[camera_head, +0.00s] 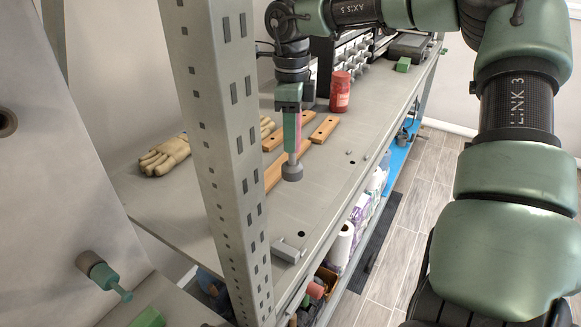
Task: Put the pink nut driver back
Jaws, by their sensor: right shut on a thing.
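My right arm reaches in from the right over the rack's shelf. Its gripper (290,97) points down and is shut on the pink nut driver (298,128). A pink strip of the tool shows beside the green finger, and a grey cylindrical end (292,171) hangs at the bottom. The tool is upright, over or in front of the wooden blocks; I cannot tell whether its end touches the shelf. Wooden blocks with holes (324,129) lie on the shelf (335,175) around it. My left gripper is not in view.
A perforated grey upright (222,140) stands left of the tool. A teal-and-brown object (101,271) is at lower left.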

